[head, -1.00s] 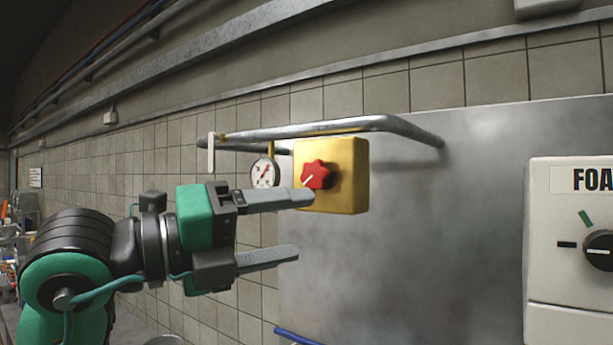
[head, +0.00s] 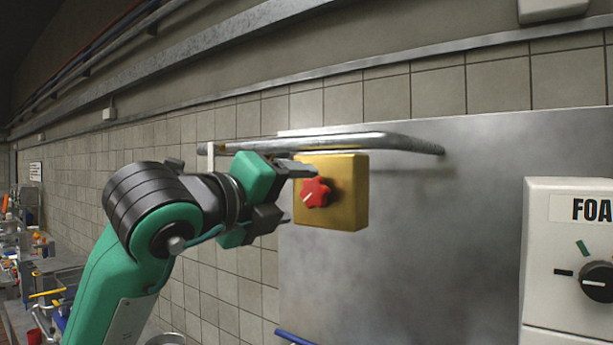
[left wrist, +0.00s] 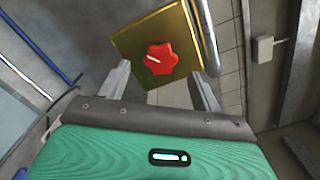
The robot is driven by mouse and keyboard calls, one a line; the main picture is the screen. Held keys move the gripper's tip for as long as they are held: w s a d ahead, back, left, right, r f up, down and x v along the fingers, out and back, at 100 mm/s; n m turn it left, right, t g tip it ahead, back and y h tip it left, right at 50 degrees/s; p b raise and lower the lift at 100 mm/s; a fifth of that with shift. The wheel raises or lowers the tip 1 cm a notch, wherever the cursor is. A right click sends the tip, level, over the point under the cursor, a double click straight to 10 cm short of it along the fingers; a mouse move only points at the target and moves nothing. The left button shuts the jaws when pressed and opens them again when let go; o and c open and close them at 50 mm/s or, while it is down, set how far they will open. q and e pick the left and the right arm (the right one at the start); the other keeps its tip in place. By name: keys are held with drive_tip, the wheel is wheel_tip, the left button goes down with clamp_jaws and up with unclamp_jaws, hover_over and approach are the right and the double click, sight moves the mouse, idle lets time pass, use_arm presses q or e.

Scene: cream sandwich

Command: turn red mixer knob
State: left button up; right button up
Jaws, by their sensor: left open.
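The red mixer knob (head: 315,192) is star-shaped with a white pointer line and sits on the front of a yellow box (head: 347,194) on the metal wall panel. In the left wrist view the red knob (left wrist: 160,59) lies ahead, between and beyond the two fingertips, on the yellow box (left wrist: 185,26). My left gripper (head: 300,192) is open and empty, just left of the knob, its fingers pointing at the box. In the left wrist view its fingers (left wrist: 162,78) show spread apart. I cannot tell whether they touch the knob. My right gripper is not in view.
A metal pipe rail (head: 390,141) runs just above the yellow box. A white control box (head: 565,250) labelled "FOA" with a black dial (head: 598,281) stands at the right. The metal panel (head: 430,230) between the boxes is bare.

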sight(311, 193)
use_arm(q)
drive_tip(key=shift+p+x, duration=0.7)
drive_tip(key=shift+x, duration=1.4)
drive_tip(key=shift+c, duration=0.3)
drive_tip(key=c, duration=0.9)
